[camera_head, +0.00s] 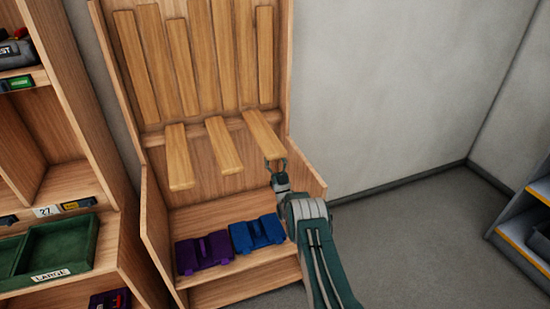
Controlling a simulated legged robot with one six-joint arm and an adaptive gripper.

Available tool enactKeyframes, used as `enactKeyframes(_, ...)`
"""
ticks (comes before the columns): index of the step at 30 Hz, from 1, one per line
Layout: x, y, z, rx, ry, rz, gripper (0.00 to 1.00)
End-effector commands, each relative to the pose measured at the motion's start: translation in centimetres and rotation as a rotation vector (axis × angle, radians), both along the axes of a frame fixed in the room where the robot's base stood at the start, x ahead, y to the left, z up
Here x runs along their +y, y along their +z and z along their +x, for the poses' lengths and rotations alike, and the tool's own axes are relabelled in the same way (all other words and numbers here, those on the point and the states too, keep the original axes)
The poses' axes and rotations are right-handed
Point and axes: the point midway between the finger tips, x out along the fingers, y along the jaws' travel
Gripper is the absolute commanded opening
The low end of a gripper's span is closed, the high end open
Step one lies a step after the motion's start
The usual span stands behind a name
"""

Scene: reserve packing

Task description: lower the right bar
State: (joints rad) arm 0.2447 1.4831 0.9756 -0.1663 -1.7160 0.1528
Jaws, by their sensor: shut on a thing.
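A wooden rack (222,286) stands in the middle of the view. Three wooden bars stick out from its back panel toward me: the left bar (180,160), the middle bar (224,148) and the right bar (263,132). The front end of the left bar sits lowest in the picture and that of the right bar highest. My gripper (277,164) is at the front end of the right bar, shut on it. The fingertips are small here and partly hidden by the bar.
A purple case (204,252) and a blue case (257,233) lie on the rack's lower shelf, below the bars. A shelf unit with a green tray (62,246) stands at the left. Grey shelving (520,222) is at the far right. The floor between is clear.

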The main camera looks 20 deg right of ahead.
Motion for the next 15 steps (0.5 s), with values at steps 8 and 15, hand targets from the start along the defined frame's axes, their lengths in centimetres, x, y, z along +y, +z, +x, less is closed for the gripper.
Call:
enactKeyframes(8,0.08,-0.44,0.08,-0.003,0.001,0.001,0.13)
enactKeyframes(15,0.08,-0.66,0.08,0.002,0.001,0.001,0.13)
